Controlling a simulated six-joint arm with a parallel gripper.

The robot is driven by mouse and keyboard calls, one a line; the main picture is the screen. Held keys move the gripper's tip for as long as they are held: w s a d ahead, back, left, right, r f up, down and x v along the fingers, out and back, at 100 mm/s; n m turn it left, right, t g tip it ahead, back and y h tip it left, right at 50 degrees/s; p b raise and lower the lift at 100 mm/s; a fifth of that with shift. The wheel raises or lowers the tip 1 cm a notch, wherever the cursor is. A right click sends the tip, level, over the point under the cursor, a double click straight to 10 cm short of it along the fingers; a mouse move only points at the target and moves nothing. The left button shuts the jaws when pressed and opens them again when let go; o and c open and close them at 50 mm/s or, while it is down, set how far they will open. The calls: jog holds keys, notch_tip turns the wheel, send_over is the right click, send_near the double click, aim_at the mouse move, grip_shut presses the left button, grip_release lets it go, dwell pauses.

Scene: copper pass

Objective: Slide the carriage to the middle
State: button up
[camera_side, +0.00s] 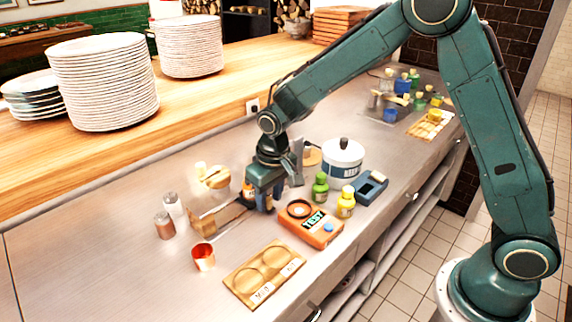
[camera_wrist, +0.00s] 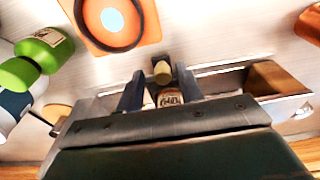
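In the side view, my gripper (camera_side: 262,205) points down at the right part of a low metal rail or tray (camera_side: 228,216), with a wooden block (camera_side: 204,222) at its left end. The rail (camera_wrist: 225,75) and block (camera_wrist: 272,80) also show in the wrist view. There, a small bottle-like piece with a pale top and an orange-white label (camera_wrist: 168,98) stands between my two fingers (camera_wrist: 160,90). It may be the carriage or its load. I cannot tell whether the fingers touch it on both sides. My gripper body hides the rail's middle.
An orange scale (camera_side: 312,228), green bottle (camera_side: 320,188) and yellow bottle (camera_side: 345,203) stand right of the gripper. A white tub (camera_side: 342,158) is behind them. Two shakers (camera_side: 168,220) stand left.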

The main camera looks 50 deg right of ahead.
jog(key=shift+r, duration=0.1)
jog(key=shift+r, duration=2.9)
jog(key=shift+s+d+r, duration=0.15)
jog(key=shift+s+r, duration=0.1)
jog(key=shift+r, duration=0.2)
jog(key=s+d+r+t, duration=0.2)
jog(key=s+d+r, duration=0.2)
jog(key=s+r, duration=0.4)
jog(key=s+d+r+t, duration=0.1)
jog(key=s+d+r, duration=0.35)
jog(key=s, duration=0.65)
jog(key=s+t, duration=0.1)
jog(key=s, duration=0.7)
jog(key=shift+d, duration=0.2)
